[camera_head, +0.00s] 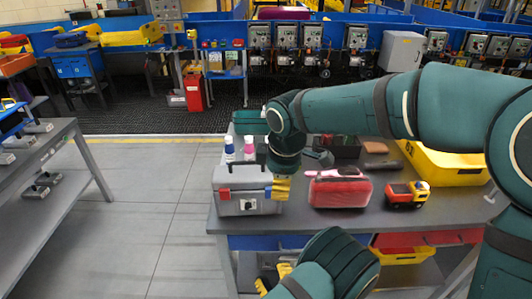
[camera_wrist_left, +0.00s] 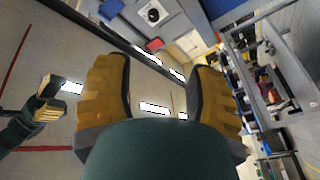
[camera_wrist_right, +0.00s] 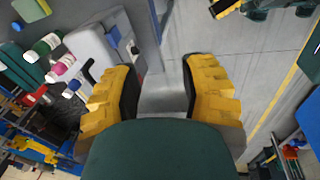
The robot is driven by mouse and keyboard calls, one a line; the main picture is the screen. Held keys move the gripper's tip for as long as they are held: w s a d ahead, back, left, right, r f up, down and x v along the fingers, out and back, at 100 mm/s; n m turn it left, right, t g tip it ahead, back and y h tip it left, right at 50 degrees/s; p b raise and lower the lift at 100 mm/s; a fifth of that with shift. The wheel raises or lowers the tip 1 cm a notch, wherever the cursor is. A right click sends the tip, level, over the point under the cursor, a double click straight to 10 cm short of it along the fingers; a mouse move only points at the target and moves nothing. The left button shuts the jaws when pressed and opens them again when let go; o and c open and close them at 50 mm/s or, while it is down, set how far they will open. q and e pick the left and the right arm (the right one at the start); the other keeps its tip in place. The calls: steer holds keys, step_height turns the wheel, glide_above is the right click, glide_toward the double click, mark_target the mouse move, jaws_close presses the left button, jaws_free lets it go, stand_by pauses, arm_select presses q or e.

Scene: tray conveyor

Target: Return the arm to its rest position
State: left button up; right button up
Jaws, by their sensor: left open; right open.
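My right arm reaches over the table from the right in the head view. Its yellow-fingered gripper (camera_head: 282,188) points down beside the right end of the grey toolbox (camera_head: 232,178). In the right wrist view the gripper (camera_wrist_right: 162,95) is open with nothing between its fingers, and the toolbox (camera_wrist_right: 98,50) lies to the left. My left gripper (camera_head: 275,277) is low in front of the table edge. In the left wrist view it (camera_wrist_left: 158,92) is open and empty, with the toolbox (camera_wrist_left: 170,25) beyond it and my right gripper at the left. Contact between right gripper and toolbox cannot be told.
The table (camera_head: 300,228) also holds bottles (camera_head: 249,147), a red case (camera_head: 340,190), a toy truck (camera_head: 407,194) and a yellow crate (camera_head: 450,165). A shelf with a yellow bin (camera_head: 405,255) is below. The floor (camera_head: 145,215) left of the table is clear.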

arm_select(q)
steer(key=w+a+f+m+g+h, duration=0.3)
steer(key=a+f+m+g+h, duration=0.15)
steer(key=a+f+g, duration=0.35)
arm_select(e)
steer(key=s+d+f+m+g+y, duration=0.15)
steer(key=f+m, duration=0.25)
steer(key=f, duration=0.7)
steer(key=s+f+m+t+y, duration=0.15)
steer(key=f+m, duration=0.35)
steer(key=f, duration=0.5)
arm_select(q)
steer(key=s+a+r+m+g+h, duration=0.1)
steer(key=s+a+m+g+h, duration=0.3)
steer(key=s+m+g+h, duration=0.2)
steer(key=s+m+g, duration=0.1)
steer(key=s+g, duration=0.1)
steer(key=s, duration=0.1)
steer(key=shift+s+r+h, duration=0.2)
steer(key=shift+s+h, duration=0.05)
steer(key=shift+h, duration=0.1)
arm_select(e)
steer(key=s+d+f+m, duration=0.5)
steer(key=s+f+m, duration=0.5)
steer(key=s+f, duration=0.2)
steer(key=shift+d, duration=0.15)
